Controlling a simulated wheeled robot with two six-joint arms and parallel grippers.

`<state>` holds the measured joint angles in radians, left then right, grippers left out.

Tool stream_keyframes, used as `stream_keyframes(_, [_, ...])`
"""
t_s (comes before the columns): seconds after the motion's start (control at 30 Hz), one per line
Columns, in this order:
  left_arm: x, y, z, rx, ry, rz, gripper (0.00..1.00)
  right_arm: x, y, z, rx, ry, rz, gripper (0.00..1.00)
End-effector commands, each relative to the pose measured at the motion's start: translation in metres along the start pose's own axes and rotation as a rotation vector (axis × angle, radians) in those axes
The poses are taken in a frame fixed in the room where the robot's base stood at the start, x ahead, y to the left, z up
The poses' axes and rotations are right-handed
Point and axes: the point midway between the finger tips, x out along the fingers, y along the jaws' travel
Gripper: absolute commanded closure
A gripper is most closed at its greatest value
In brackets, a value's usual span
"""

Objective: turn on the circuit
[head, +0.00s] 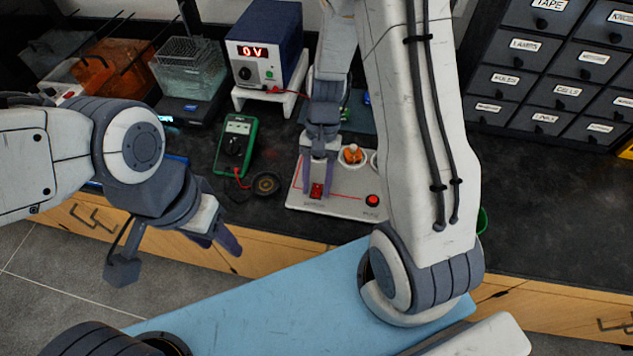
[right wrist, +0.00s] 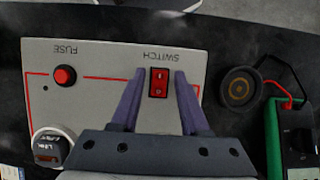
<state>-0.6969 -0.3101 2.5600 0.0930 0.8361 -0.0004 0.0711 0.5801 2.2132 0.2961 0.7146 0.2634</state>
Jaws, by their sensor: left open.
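The white circuit board (head: 335,205) lies on the dark bench, with a red rocker switch (head: 317,190) marked SWITCH. The switch also shows in the right wrist view (right wrist: 158,83); I cannot tell which way it is tipped. A red fuse button (head: 372,200) and an orange part in a round holder (head: 352,155) are on the board too. My right gripper (head: 316,188) is open above the switch, one finger on each side; contact cannot be told. My left gripper (head: 222,243) is open and empty in front of the bench. My right arm hides the board's right part.
A power supply (head: 265,50) reading 0 V stands on a white stand behind the board. A green multimeter (head: 236,143) and a round black part (head: 266,184) lie left of the board. Labelled drawers (head: 560,70) stand at back right.

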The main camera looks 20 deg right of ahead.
Motion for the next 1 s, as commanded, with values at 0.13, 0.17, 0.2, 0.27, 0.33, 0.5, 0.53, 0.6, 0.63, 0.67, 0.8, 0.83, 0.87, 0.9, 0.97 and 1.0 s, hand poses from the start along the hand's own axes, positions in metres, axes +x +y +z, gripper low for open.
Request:
stream_keyframes(0.13, [0.0,0.0,0.0,0.0,0.0,0.0,0.5,-0.0003,0.0,-0.0001,0.0,0.0,0.0,1.0])
stream_keyframes(0.17, [0.0,0.0,0.0,0.0,0.0,0.0,0.5,-0.0003,0.0,-0.0001,0.0,0.0,0.0,1.0])
stream_keyframes(0.2, [0.0,0.0,0.0,0.0,0.0,0.0,0.5,-0.0003,0.0,-0.0001,0.0,0.0,0.0,1.0])
stream_keyframes(0.27, [-0.0002,0.0,0.0,0.0,0.0,0.0,0.5,-0.0004,0.0,0.0003,0.0,0.005,0.0,1.0])
stream_keyframes(0.33, [-0.001,0.0001,-0.0001,0.0,0.0,0.0,0.5,-0.0001,0.0001,0.0016,-0.002,0.028,0.002,1.0])
stream_keyframes(0.5, [-0.004,0.0003,-0.0002,0.0,0.0,0.0,0.5,0.0016,0.0004,0.006,-0.004,0.144,0.004,1.0])
stream_keyframes(0.53, [-0.0047,0.0003,-0.0003,0.0,0.0,0.0,0.5,0.0019,0.0004,0.0062,-0.003,0.165,0.004,1.0])
stream_keyframes(0.6, [-0.0058,0.0004,-0.0003,0.0,0.0,0.0,0.5,0.003,0.0006,0.007,-0.004,0.206,0.005,1.0])
stream_keyframes(0.63, [-0.0062,0.0004,-0.0003,0.0,0.0,0.0,0.5,0.0033,0.0006,0.0071,-0.002,0.221,0.004,1.0])
stream_keyframes(0.67, [-0.0064,0.0005,-0.0004,0.0,0.0,0.0,0.5,0.0034,0.0004,0.007,-0.002,0.233,0.003,1.0])
stream_keyframes(0.8, [-0.0066,0.0005,-0.0004,0.0,0.0,0.0,0.5,0.004,0.0003,0.0069,-0.002,0.26,0.0,1.0])
stream_keyframes(0.83, [-0.0066,0.0005,-0.0004,0.0,0.0,0.0,0.5,0.0041,0.0002,0.0068,-0.001,0.261,0.0,1.0])
stream_keyframes(0.87, [-0.0065,0.0005,-0.0003,0.0,0.0,0.0,0.5,0.0041,0.0002,0.0067,-0.001,0.261,0.0,1.0])
stream_keyframes(0.9, [-0.0065,0.0005,-0.0003,0.0,0.0,0.0,0.5,0.0041,0.0002,0.0066,-0.001,0.261,0.0,1.0])
stream_keyframes(0.97, [-0.0065,0.0005,-0.0003,0.0,0.0,0.0,0.5,0.0041,0.0001,0.0066,-0.001,0.26,0.0,1.0])
stream_keyframes(1.0, [-0.0065,0.0005,-0.0003,0.0,0.0,0.0,0.5,0.004,0.0001,0.0066,-0.001,0.26,0.0,1.0])
